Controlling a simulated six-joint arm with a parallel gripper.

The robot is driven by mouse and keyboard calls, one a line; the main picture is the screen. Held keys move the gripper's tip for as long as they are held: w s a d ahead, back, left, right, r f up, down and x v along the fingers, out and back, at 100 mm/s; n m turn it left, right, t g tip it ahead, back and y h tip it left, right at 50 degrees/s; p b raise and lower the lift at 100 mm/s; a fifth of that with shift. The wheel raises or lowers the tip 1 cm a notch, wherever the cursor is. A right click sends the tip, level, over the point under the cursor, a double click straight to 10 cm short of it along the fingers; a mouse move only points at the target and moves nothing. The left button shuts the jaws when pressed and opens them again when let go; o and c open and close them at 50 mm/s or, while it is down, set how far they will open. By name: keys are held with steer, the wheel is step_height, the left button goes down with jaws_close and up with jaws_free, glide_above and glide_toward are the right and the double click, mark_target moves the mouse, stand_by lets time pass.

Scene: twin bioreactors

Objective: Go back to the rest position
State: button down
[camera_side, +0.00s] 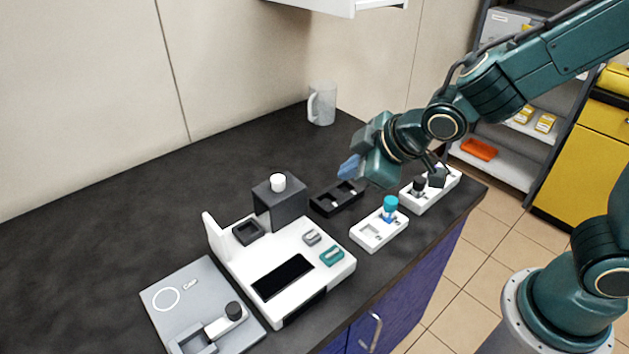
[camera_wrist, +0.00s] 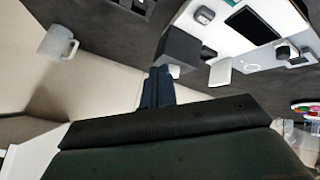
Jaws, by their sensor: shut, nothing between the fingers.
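My gripper (camera_side: 348,168) is in the air above the dark bench, behind the black two-slot holder in the side view. Its blue fingers point left. In the wrist view the fingers (camera_wrist: 158,86) are together, with nothing seen between them. My arm reaches in from the upper right. The bench top (camera_side: 110,205) below and to the left of the gripper is bare.
A white bioreactor station (camera_side: 245,265) with a dark grey block (camera_side: 280,203) stands mid-bench. Near the gripper are a black holder (camera_side: 322,208), a white holder with a teal-capped vial (camera_side: 370,238), another white holder (camera_side: 412,203) and a mug (camera_side: 322,104). A grey plate (camera_side: 165,320) lies in front.

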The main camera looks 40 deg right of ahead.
steer(key=s+d+r+m+g, duration=0.1)
steer(key=s+d+r+m, duration=0.1)
steer(key=s, duration=0.4)
steer(key=s+d+r+m, duration=0.3)
steer(key=s+d+r, duration=0.1)
steer(key=s+d, duration=0.1)
steer(key=s+d+r+m+g+h, duration=0.1)
steer(key=s+d+r+m, duration=0.2)
steer(key=s, duration=0.5)
steer(key=shift+d+r+g, duration=0.2)
steer(key=shift+d+g, duration=0.1)
steer(key=shift+d, duration=0.5)
